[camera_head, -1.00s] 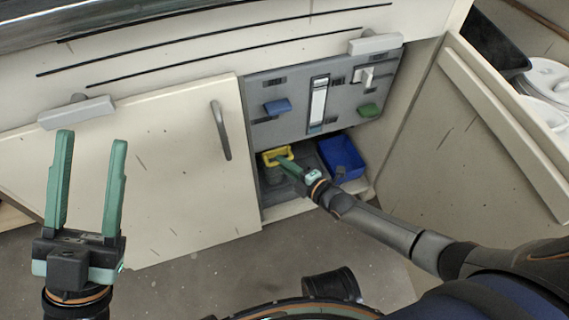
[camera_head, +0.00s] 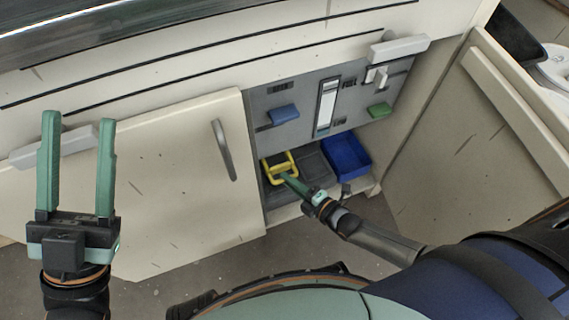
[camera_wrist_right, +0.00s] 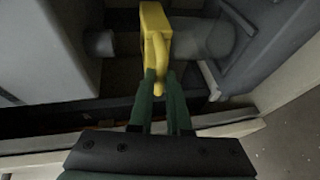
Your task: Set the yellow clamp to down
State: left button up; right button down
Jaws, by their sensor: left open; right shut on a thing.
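The yellow clamp (camera_head: 279,165) is a small frame-shaped handle low in the open cabinet, under the grey panel. It also shows in the right wrist view (camera_wrist_right: 155,35), where part of it runs down between my fingers. My right gripper (camera_head: 289,178) is shut on the clamp's near bar; in the right wrist view its green fingertips (camera_wrist_right: 160,80) close on the yellow bar. My left gripper (camera_head: 78,120) is open and empty, raised in front of the closed cabinet door at the left.
A grey panel (camera_head: 300,90) holds a blue lever (camera_head: 284,114), a green lever (camera_head: 380,110) and a white gauge strip (camera_head: 327,104). A blue bin (camera_head: 346,156) stands right of the clamp. The open door (camera_head: 480,150) bounds the right side; the left door (camera_head: 170,190) is shut.

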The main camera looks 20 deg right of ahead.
jog(key=shift+f, duration=0.25)
jog(key=c, duration=0.9)
grip_release()
jog(key=shift+o, duration=0.2)
jog(key=p+v, duration=0.4)
jog(key=v, duration=0.8)
jog(key=shift+s+p, duration=0.2)
jog(key=shift+p, duration=0.2)
